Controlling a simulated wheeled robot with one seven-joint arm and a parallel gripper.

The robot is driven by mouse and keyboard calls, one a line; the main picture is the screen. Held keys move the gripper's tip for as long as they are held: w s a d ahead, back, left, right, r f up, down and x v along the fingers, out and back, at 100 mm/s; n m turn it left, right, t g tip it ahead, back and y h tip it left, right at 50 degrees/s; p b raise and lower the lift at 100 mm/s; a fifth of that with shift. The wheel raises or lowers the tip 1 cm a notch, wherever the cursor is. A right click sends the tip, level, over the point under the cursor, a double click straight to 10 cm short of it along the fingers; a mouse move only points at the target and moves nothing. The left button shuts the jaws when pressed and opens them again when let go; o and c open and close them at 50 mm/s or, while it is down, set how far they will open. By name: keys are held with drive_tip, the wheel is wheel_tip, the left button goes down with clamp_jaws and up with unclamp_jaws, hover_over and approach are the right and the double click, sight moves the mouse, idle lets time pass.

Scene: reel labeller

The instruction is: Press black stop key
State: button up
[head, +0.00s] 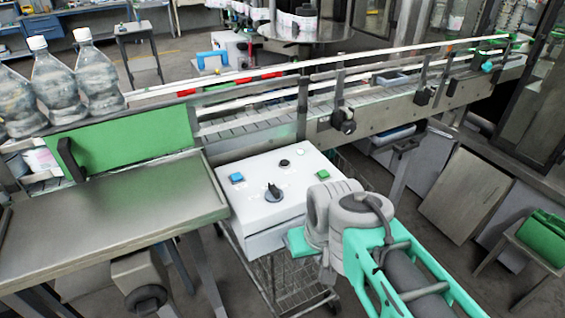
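A white control box (262,214) stands in the middle of the head view. On its sloped top, a small round black key (284,162) sits toward the back. A larger black rotary knob (273,191) is nearer the front. A blue key (237,177) is at the left, a green key (323,174) at the right, and a small pale key (300,152) at the back right. My grey and mint arm is at the box's front right corner and hides part of that side. Nothing covers the black key.
A conveyor (260,122) with rails and dark clamp knobs (343,120) runs behind the box. A steel table (110,222) is close on the left, with a green panel (122,143) and clear bottles (95,75) behind. A wire cart (285,280) is below. The space above the box top is clear.

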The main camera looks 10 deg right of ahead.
clamp_jaws()
idle(1.4)
